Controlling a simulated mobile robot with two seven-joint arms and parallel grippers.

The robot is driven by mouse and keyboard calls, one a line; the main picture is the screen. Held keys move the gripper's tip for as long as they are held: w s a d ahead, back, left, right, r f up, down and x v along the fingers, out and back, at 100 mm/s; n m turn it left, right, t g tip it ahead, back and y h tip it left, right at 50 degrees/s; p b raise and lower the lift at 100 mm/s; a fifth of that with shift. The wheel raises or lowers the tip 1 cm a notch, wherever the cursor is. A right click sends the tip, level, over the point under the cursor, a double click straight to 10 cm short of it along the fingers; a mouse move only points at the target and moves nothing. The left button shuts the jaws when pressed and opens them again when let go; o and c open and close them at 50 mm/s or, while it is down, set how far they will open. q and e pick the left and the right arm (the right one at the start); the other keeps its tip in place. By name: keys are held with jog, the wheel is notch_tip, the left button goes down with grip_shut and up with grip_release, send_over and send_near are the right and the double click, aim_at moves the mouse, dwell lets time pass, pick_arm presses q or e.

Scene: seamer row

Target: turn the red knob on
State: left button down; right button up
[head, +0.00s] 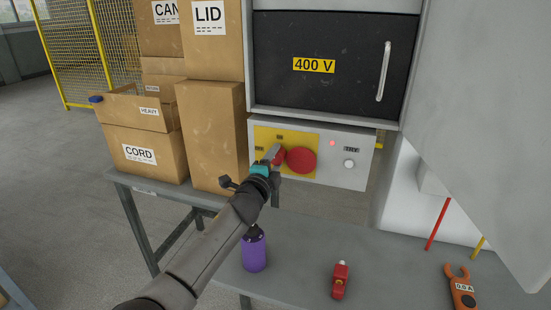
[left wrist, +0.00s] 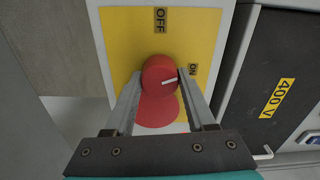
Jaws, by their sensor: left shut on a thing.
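The red knob (left wrist: 158,70) sits on a yellow plate (left wrist: 120,50) and has a white pointer line. In the left wrist view the line points right, close to the ON label (left wrist: 194,69) and away from the OFF label (left wrist: 160,19). My left gripper (left wrist: 159,84) is shut on the knob, one finger on each side. In the head view my left gripper (head: 273,157) reaches the grey control box (head: 318,180) and partly hides the knob (head: 281,155). My right gripper is not in view.
A red lamp (head: 332,143) looks lit, above a white button (head: 349,164). Cardboard boxes (head: 213,140) stand left of the panel. A purple bottle (head: 254,254), a red object (head: 340,281) and an orange clamp meter (head: 462,290) are on the bench.

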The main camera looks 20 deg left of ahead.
pick_arm(q)
jog(key=shift+m, duration=2.1)
jog(key=shift+c, duration=1.2)
grip_release()
jog(key=shift+s+p, duration=0.4)
jog(key=shift+s, duration=0.15)
jog(key=shift+s+a+p, duration=0.15)
jog(key=shift+s+p, duration=0.4)
jog(key=shift+s, duration=3)
jog(key=shift+s+a+p, duration=0.1)
jog(key=shift+s+p, duration=0.4)
jog(key=shift+s, duration=3)
jog(key=shift+f, duration=0.1)
